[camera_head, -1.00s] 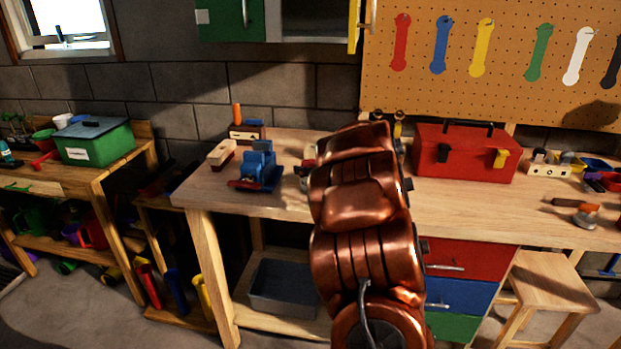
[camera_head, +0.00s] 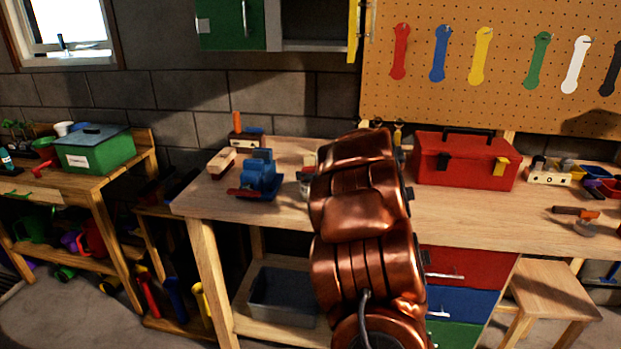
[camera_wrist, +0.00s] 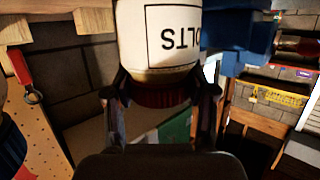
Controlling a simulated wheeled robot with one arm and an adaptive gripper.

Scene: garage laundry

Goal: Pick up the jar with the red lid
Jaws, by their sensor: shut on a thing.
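The jar (camera_wrist: 160,35) fills the top middle of the wrist view, with a white label reading "OLTS" upside down in the picture. Its dark red lid (camera_wrist: 160,97) sits between the two fingers of my gripper (camera_wrist: 162,90). The fingers are on both sides of the lid and shut on the jar. The jar's far end is cut off by the frame edge. In the head view my copper-coloured arm hides the gripper, and I cannot clearly make out the held jar there.
A blue vise (camera_head: 259,175) stands on the workbench (camera_head: 225,200) left of my arm, with a wooden block plane (camera_head: 221,163) beside it. A red toolbox (camera_head: 464,160) stands to the right. Another small item (camera_head: 305,187) shows partly behind my arm. The bench's front left is clear.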

